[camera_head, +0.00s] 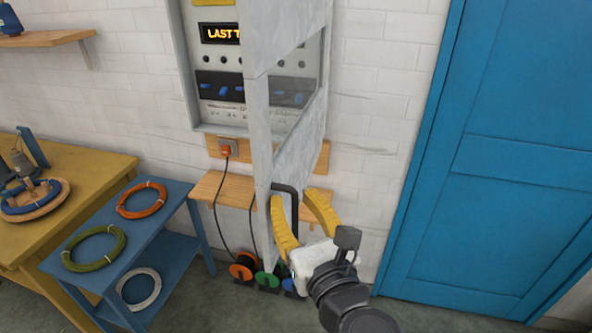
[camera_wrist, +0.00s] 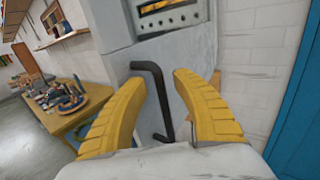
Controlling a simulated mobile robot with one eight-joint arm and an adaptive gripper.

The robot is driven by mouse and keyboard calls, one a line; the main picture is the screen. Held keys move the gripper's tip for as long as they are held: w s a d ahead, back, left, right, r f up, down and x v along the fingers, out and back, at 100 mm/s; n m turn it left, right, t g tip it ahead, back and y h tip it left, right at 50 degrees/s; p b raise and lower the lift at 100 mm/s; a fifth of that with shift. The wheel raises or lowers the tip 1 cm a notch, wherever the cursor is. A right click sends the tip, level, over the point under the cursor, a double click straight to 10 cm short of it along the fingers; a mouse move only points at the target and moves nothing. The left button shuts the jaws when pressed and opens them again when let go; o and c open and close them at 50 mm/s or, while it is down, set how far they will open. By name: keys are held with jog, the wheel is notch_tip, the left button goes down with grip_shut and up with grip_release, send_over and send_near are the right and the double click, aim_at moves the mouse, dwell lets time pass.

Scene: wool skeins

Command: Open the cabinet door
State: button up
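A grey wall cabinet (camera_head: 186,75) holds a control panel with a lit display. Its grey door (camera_head: 292,150), with a window opening, stands out from the cabinet, so the left part of the panel shows uncovered. A black bar handle (camera_head: 286,187) is on the door's lower part. My gripper (camera_head: 294,197) has yellow fingers spread apart at the handle. In the wrist view, the handle (camera_wrist: 158,90) runs between the open fingers, with gaps on both sides. I cannot tell how deep it sits between them. The door's grey face (camera_wrist: 195,58) lies behind.
A blue cart (camera_head: 165,240) with wire coils and a yellow table (camera_head: 95,185) stand at left. A wooden shelf (camera_head: 208,188) and coloured spools (camera_head: 243,266) are below the cabinet. A blue door (camera_head: 500,150) is at right. Some floor is clear.

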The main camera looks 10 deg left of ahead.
notch_tip(320, 180, up, 8)
jog(key=shift+r, duration=0.1)
dwell(0.4)
jog(key=shift+d, duration=0.1)
jog(key=w+d+f+m+g+h, duration=0.15)
jog(key=d+f+m+h, duration=0.3)
jog(key=d+m, duration=0.7)
jog(key=w+d+f+m+g+h, duration=0.15)
jog(key=d+f+m+h, duration=0.3)
jog(key=d+m, duration=0.65)
jog(key=s+d+f+m+g, duration=0.2)
jog(key=s+f+m+g, duration=0.1)
jog(key=m, duration=0.6)
jog(key=s+d+f+m+g, duration=0.2)
jog(key=s+f+m, duration=0.3)
jog(key=m, duration=0.5)
jog(key=shift+s+d+f+g+y, duration=0.2)
jog(key=shift+s+f+g+y, duration=0.15)
jog(key=shift+f, duration=0.65)
jog(key=shift+w, duration=0.1)
